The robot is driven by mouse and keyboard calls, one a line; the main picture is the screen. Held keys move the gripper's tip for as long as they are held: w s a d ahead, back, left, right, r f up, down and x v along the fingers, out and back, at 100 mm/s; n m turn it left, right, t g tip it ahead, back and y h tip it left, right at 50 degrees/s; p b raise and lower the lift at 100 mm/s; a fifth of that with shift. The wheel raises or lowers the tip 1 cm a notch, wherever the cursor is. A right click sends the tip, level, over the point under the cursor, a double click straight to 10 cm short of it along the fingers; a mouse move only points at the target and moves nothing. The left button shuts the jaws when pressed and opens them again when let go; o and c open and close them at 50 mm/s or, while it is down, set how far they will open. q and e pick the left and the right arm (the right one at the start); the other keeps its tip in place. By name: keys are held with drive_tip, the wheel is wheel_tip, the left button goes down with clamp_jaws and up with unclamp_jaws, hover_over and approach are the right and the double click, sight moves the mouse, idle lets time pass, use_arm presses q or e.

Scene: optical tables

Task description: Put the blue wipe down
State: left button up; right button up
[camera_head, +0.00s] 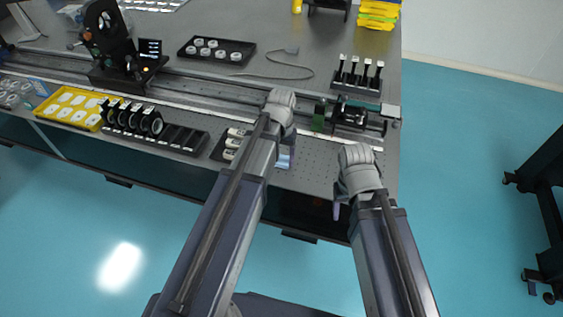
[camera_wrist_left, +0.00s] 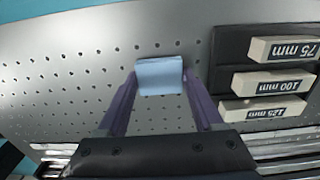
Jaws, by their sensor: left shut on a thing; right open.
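The blue wipe (camera_wrist_left: 159,75) is a small light-blue folded piece between the fingertips of my left gripper (camera_wrist_left: 158,88) in the left wrist view. In the head view the wipe (camera_head: 284,160) shows partly below my left wrist, over the front strip of the perforated table. My left gripper is shut on it; I cannot tell whether the wipe touches the table. My right gripper (camera_head: 338,208) is open near the table's front right edge, and its fingers are mostly hidden by my arm.
A dark tray of labelled boxes (camera_wrist_left: 270,80) lies right beside the wipe in the wrist view. Perforated tabletop (camera_wrist_left: 70,75) to its left is bare. A rail (camera_head: 210,83) with mounts runs behind. A yellow tray (camera_head: 70,107) and a dark lens rack (camera_head: 180,137) stand left.

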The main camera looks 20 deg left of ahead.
sight(281, 159)
use_arm(q)
drive_tip(key=shift+f, duration=0.1)
drive_tip(key=shift+f, duration=0.1)
drive_tip(key=shift+f, duration=0.15)
drive_tip(key=o, duration=1.3)
drive_tip(key=shift+r, duration=0.2)
wheel_tip(281, 159, up, 12)
drive_tip(key=p, duration=1.2)
drive_tip(key=s+d+m+y, duration=0.1)
drive_tip(key=s+d+m, duration=0.2)
drive_tip(key=s+d, duration=0.7)
drive_tip(key=s, duration=0.4)
drive_tip(key=shift+s+d+r, duration=0.15)
drive_tip(key=shift+d, duration=0.1)
